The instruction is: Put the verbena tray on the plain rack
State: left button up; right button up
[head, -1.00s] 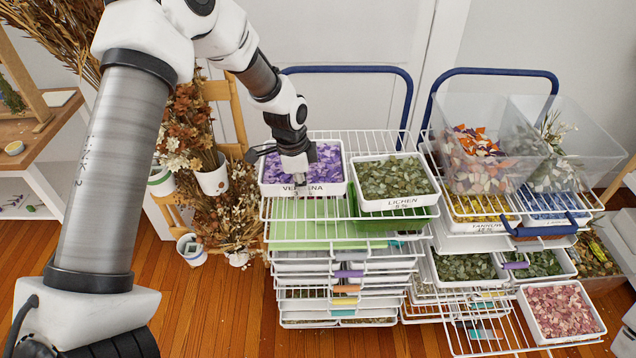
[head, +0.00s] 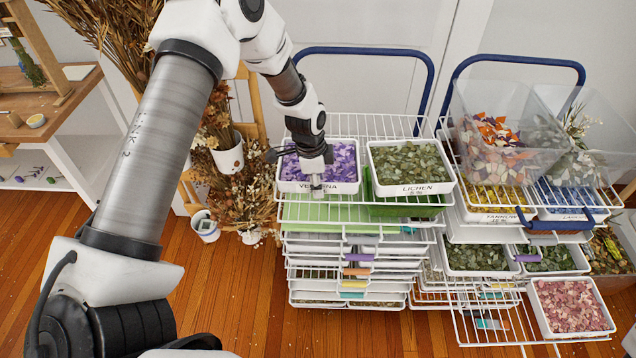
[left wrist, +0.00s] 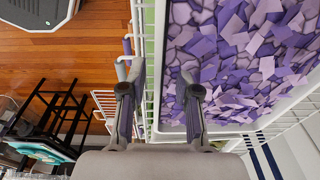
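The verbena tray (head: 348,188) is a white labelled tray of purple chips on the top wire shelf of the left rack (head: 350,215). My left gripper (head: 317,188) points down at its front wall. In the left wrist view the fingers of my left gripper (left wrist: 158,82) stand apart, one on each side of the tray's white wall (left wrist: 161,45), with visible space between them. The tray rests level on the wires. I cannot tell which rack is the plain one. My right gripper is out of view.
The lichen tray (head: 412,188) stands close to the right of the verbena tray. A second rack at right holds a yellow-chip tray (head: 492,216), clear bins (head: 497,130) and a pink-chip tray (head: 572,308) on a pulled-out shelf (head: 490,322). Dried flowers stand left.

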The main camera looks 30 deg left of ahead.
pick_arm(q)
jog(key=shift+r, duration=0.4)
notch_tip(320, 180, up, 11)
jog(key=s+a+b, duration=0.1)
jog(key=b, duration=0.1)
jog(key=s+d+f+n+g, duration=0.1)
jog(key=s+d+f+n, duration=0.3)
jog(key=s+f, duration=0.5)
jog(key=s+d+f+n, duration=0.35)
jog(key=s+f, duration=0.25)
jog(key=f, duration=0.6)
jog(key=s+d+f+n, duration=0.1)
jog(key=s+f+n, duration=0.1)
jog(key=s, duration=0.4)
jog(key=s+d+f+n+y, duration=0.1)
jog(key=s+f+n, duration=0.1)
jog(key=s, duration=0.5)
jog(key=shift+s+f+n, duration=0.25)
jog(key=shift+f+n, duration=0.1)
jog(key=shift+f, duration=0.25)
jog(key=shift+w, duration=0.1)
